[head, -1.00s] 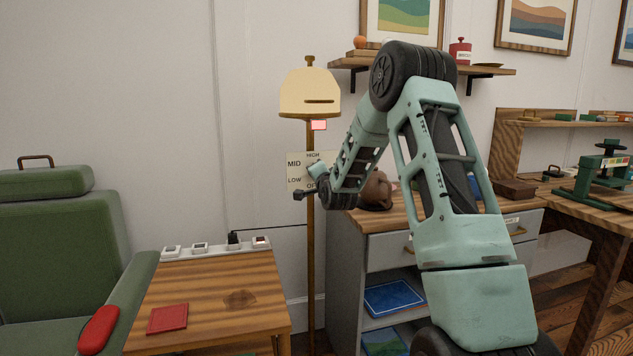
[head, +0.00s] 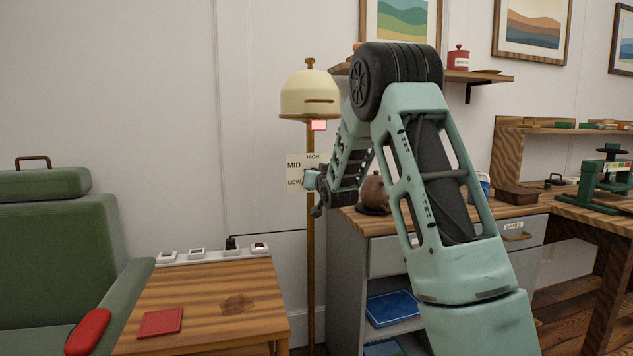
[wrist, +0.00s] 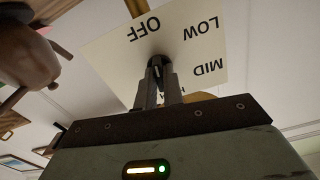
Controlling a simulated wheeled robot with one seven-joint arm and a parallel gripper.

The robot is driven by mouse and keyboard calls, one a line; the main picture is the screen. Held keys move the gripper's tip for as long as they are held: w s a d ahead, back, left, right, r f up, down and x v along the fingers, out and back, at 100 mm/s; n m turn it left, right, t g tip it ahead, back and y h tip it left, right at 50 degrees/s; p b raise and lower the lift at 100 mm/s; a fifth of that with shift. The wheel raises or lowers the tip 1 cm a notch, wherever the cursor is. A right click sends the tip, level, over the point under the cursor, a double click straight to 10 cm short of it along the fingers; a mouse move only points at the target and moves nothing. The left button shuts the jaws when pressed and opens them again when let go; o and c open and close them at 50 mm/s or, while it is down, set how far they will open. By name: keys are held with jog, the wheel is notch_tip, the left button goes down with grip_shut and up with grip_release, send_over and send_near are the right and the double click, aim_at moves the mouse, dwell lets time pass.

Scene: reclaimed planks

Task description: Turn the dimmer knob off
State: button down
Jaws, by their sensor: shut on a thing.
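The dimmer plate (head: 295,172) is a pale card behind the lamp pole, marked HIGH, MID and LOW; its lower right is hidden by my gripper. In the wrist view the plate (wrist: 112,58) shows OFF, LOW and MID upside down. My gripper (head: 311,180) is at the plate; in the wrist view its fingers (wrist: 157,70) are shut on the small dark knob (wrist: 156,61), mostly hidden between the tips. The knob's pointing direction cannot be made out. The lamp (head: 310,93) has a cream, dull-looking shade.
A brown round pot (head: 373,193) stands on the cabinet close to my wrist. The lamp pole (head: 310,260) rises just in front of the plate. A small wooden table (head: 210,300) with a power strip (head: 215,254) stands below left, beside a green armchair (head: 60,240).

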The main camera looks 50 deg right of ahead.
jog(key=shift+f+n+b, duration=0.15)
jog(key=shift+n+b, duration=0.15)
jog(key=shift+n, duration=0.6)
jog(key=c, duration=1.5)
grip_release()
jog(key=shift+s, duration=0.1)
jog(key=v, duration=1.7)
jog(key=shift+s, duration=0.15)
jog(key=shift+a, duration=0.1)
